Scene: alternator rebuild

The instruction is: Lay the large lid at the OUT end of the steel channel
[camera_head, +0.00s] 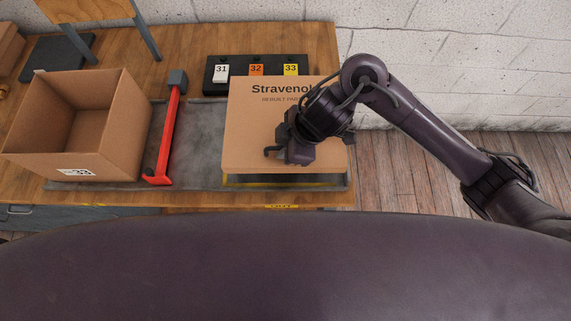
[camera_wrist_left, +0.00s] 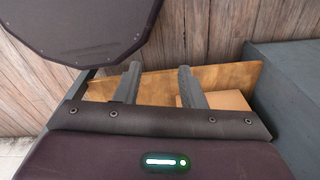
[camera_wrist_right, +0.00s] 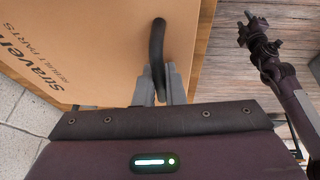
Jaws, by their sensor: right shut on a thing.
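The large lid (camera_head: 260,130), a flat cardboard piece printed "Stravenol", is over the right end of the grey steel channel (camera_head: 205,140). A yellow-marked edge (camera_head: 285,182) shows under its front side, by the yellow label (camera_head: 281,206) on the bench front. I cannot tell whether the lid touches the channel. My right gripper (camera_head: 290,152) is shut on the lid's dark curved handle (camera_wrist_right: 157,45); the lid (camera_wrist_right: 90,45) fills the upper left of the right wrist view. My left gripper (camera_wrist_left: 157,85) is open and empty in its wrist view, and out of the head view.
An open cardboard box (camera_head: 105,125) stands at the channel's left. A red bar (camera_head: 168,135) with a dark end lies across the channel beside it. A black rack (camera_head: 215,75) with tags 31, 32 and 33 stands behind. Bare channel shows between bar and lid.

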